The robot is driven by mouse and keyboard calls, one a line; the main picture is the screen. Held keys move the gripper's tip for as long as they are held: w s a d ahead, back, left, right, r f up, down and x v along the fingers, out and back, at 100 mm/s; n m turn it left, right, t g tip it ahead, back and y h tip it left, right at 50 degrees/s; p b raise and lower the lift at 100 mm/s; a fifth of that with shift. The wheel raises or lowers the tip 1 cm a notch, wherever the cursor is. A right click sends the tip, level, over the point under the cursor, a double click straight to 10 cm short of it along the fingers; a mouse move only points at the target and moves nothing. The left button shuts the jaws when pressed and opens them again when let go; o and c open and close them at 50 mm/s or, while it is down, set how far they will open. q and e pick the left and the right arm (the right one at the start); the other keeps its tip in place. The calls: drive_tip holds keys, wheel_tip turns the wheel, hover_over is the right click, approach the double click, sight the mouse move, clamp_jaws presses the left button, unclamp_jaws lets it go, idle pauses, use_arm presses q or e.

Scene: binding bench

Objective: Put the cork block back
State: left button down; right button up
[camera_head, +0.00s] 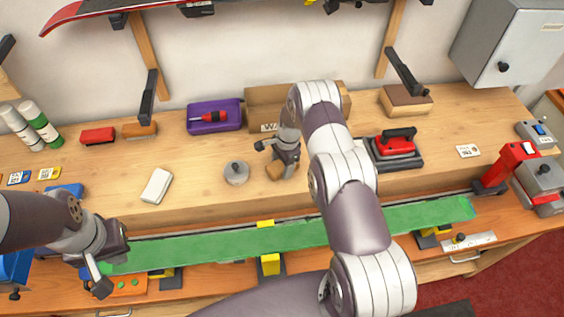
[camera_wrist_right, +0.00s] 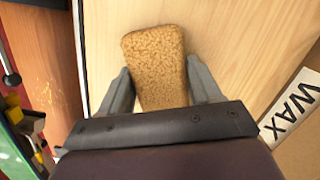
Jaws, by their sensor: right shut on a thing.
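The cork block (camera_wrist_right: 155,60) is a tan, speckled block with rounded corners. In the right wrist view it sits between the two fingers of my right gripper (camera_wrist_right: 163,88), which is shut on it. In the head view the cork block (camera_head: 274,171) shows below my right gripper (camera_head: 278,160), over the wooden shelf in front of the wax box. I cannot tell whether it touches the shelf. My left gripper (camera_head: 96,282) is at the left end of the green ski; its fingers are partly visible, and their opening is unclear.
The wax box (camera_head: 262,97) stands behind my right gripper. A round grey weight (camera_head: 236,173) is close on the left. The green ski (camera_head: 290,237) runs along the front.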

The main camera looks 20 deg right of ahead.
drive_tip(key=shift+s+f, duration=0.1)
drive_tip(key=shift+f, duration=0.05)
drive_tip(key=o, duration=1.1)
